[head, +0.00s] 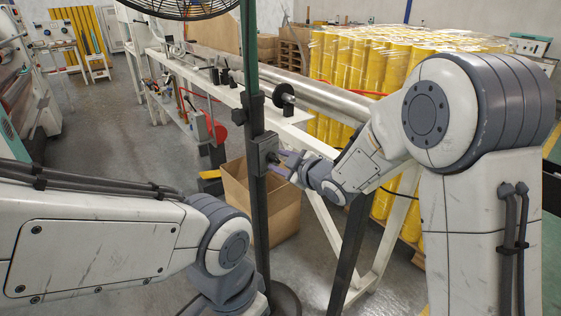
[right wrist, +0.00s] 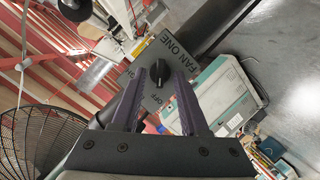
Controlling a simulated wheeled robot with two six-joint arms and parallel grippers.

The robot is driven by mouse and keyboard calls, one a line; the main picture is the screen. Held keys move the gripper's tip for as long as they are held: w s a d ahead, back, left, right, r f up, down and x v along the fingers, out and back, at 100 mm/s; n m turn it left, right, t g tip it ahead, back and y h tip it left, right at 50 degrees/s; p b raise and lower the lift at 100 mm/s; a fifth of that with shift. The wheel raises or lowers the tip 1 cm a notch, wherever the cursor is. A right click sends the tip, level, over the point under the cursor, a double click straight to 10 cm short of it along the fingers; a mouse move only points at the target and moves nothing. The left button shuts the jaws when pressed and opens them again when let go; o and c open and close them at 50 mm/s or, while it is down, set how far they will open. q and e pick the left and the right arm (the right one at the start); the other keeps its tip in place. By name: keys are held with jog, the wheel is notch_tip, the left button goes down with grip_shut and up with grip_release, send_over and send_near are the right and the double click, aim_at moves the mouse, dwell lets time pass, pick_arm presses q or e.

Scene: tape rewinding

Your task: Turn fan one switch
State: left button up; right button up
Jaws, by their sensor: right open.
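The fan one switch is a grey box (head: 263,152) on a dark upright pole (head: 256,210) in the head view. In the right wrist view its plate (right wrist: 181,54) reads "FAN ONE" and "OFF", with a black knob (right wrist: 159,70) in the middle. My right gripper (head: 283,162) is close in front of the box, its purple fingers apart. In the right wrist view the knob shows between the open fingertips; whether they touch it I cannot tell. My left arm shows at lower left, but its gripper is out of view.
A fan cage (head: 180,8) tops the pole. A cardboard box (head: 233,190) stands on the floor behind it. A white-framed bench with a long metal roller (head: 325,98) runs behind, and wrapped yellow rolls (head: 350,62) stand beyond.

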grip_shut()
jog(key=shift+r+p, duration=0.1)
jog(key=shift+p, duration=0.4)
jog(key=shift+w+d+m+g+y+p, duration=0.1)
jog(key=shift+m+g+y+p, duration=0.6)
jog(key=shift+p, duration=1.5)
jog(key=shift+w+d+m+g+h+p, duration=0.1)
jog(key=shift+m+g+p, duration=0.25)
jog(key=shift+m+p, duration=1.3)
jog(key=shift+w+d+m+g+y+p, duration=0.1)
jog(key=shift+m+g+y+p, duration=0.4)
jog(key=shift+p, duration=2.2)
grip_release()
